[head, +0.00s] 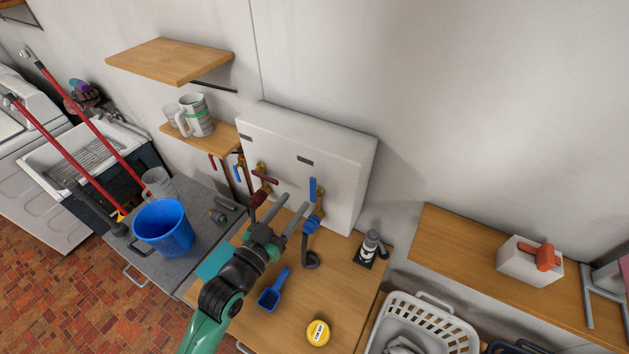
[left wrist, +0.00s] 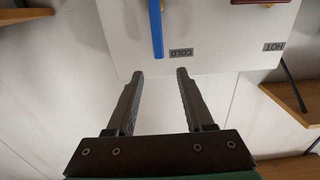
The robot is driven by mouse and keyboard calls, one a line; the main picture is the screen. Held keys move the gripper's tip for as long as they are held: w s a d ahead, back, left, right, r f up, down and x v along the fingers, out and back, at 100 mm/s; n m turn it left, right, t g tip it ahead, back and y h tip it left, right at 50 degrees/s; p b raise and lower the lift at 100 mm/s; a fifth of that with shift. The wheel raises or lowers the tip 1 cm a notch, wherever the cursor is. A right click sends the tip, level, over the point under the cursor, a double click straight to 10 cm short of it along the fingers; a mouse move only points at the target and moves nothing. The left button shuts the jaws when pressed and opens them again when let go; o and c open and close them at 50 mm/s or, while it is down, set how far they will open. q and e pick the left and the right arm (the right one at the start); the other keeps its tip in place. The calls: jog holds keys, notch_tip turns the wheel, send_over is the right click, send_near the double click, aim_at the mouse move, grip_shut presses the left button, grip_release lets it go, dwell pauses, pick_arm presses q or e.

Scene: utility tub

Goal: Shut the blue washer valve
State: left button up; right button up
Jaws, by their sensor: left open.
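The blue washer valve handle (head: 312,189) is a flat blue lever on a brass valve at the front of the white wall box. It points roughly upright in the head view. In the left wrist view the blue handle (left wrist: 156,30) hangs from the top edge, beside an upside-down COLD label (left wrist: 181,54). My left gripper (head: 294,203) is open and empty, just left of the valve in the head view. In the left wrist view its fingertips (left wrist: 160,74) point toward the box, with the handle beyond them and apart from them.
A red lever (head: 265,177) sits on the box's left valve; the wrist view shows a HOT label (left wrist: 274,46). Below are a blue scoop (head: 273,291), a yellow round tin (head: 318,332) and a grey-black bottle (head: 371,246). A blue bucket (head: 163,228) stands left.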

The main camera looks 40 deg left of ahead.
aim_at(312, 180)
pick_arm(q)
jog(key=x, duration=1)
jog(key=shift+d+r, duration=0.1)
jog(key=shift+d, duration=0.05)
grip_shut()
dwell(0.9)
